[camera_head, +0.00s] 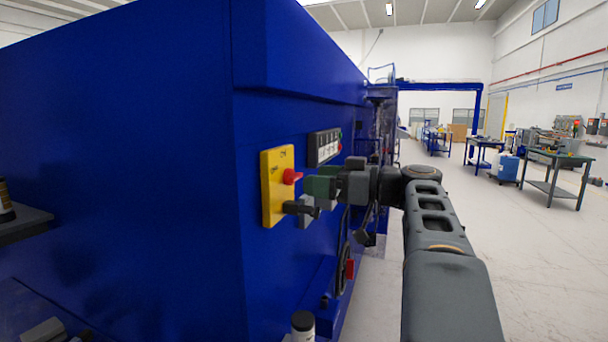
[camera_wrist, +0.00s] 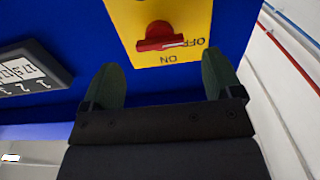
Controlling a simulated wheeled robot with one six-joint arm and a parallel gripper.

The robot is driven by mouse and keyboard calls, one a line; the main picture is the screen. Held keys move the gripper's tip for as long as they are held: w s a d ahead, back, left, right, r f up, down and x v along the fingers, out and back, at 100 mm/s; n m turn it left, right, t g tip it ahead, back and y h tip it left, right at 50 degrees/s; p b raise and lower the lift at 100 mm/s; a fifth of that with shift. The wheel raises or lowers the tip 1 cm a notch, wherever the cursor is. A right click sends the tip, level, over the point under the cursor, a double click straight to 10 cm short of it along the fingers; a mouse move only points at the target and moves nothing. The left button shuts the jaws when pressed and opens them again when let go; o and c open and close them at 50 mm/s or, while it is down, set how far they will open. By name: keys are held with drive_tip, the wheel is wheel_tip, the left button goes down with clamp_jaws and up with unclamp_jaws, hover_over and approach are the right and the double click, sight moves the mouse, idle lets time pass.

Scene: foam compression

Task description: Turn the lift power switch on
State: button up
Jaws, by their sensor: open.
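The lift power switch is a red rotary knob (camera_head: 292,175) on a yellow plate (camera_head: 272,205), fixed to the side of a large blue machine (camera_head: 180,130). In the wrist view the red knob (camera_wrist: 160,38) shows on the yellow plate (camera_wrist: 195,14), with the letters OFF and ON upside down beside it. The knob's bar lies roughly level in that view. My gripper (camera_wrist: 162,80) is open and empty. Its two green fingers point at the plate, one on each side of the knob's line, with the knob beyond their tips. In the head view my gripper (camera_head: 308,190) is close in front of the plate.
A dark panel with numbered white labels (camera_head: 325,147) sits on the machine beside the plate; it also shows in the wrist view (camera_wrist: 28,74). Below is a red part (camera_head: 350,269). The floor (camera_head: 540,270) to the right is open, with workbenches (camera_head: 555,165) further back.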

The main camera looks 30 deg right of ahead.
sight(299, 178)
drive_tip(key=shift+p+x, duration=0.35)
drive_tip(key=shift+x, duration=1.65)
drive_tip(key=shift+c, duration=0.3)
drive_tip(key=c, duration=0.9)
drive_tip(key=shift+o, duration=0.2)
